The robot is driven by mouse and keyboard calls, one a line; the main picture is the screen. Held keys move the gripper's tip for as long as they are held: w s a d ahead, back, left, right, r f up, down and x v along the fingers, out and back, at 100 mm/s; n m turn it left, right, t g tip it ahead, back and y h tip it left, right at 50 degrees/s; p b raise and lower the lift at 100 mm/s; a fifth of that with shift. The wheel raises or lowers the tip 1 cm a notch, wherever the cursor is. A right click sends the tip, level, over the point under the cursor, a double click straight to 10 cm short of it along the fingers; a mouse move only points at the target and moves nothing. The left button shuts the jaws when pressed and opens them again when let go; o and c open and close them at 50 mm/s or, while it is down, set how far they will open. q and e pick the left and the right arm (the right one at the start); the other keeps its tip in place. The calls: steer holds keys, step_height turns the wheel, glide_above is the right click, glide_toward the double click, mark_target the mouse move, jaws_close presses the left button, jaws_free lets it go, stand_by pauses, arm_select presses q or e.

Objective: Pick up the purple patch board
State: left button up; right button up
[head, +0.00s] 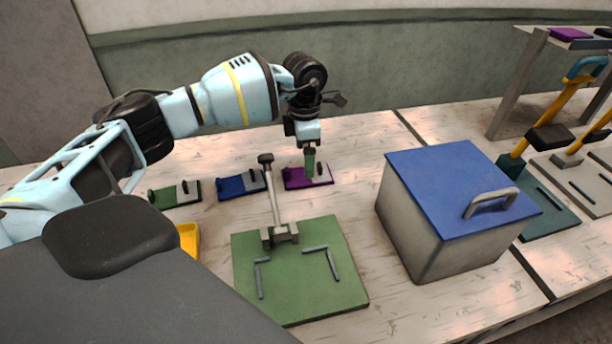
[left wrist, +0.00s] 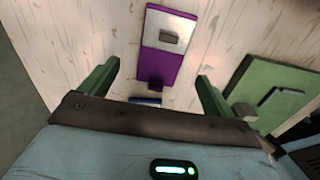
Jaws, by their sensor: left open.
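The purple patch board (head: 294,180) lies flat on the table, at the right end of a row of similar boards. It has a purple part, a pale grey part and a small raised block. My left gripper (head: 309,165) points down over it, with green fingers. In the left wrist view the purple patch board (left wrist: 160,65) shows ahead, between the lines of the two open fingers (left wrist: 155,85). Nothing is held between them. I cannot tell whether the fingertips touch the board. My right gripper is not in view.
A blue board (head: 236,188) and a green board (head: 168,197) lie to the left. A green plate with a lever (head: 300,285) stands in front. A grey box with a blue lid (head: 450,185) stands at right. Another purple piece (head: 570,34) lies on the rack.

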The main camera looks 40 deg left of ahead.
arm_select(q)
step_height(320, 180, down, 5)
steer(key=shift+s+d, duration=0.1)
steer(key=shift+c, duration=0.3)
steer(key=c, duration=1)
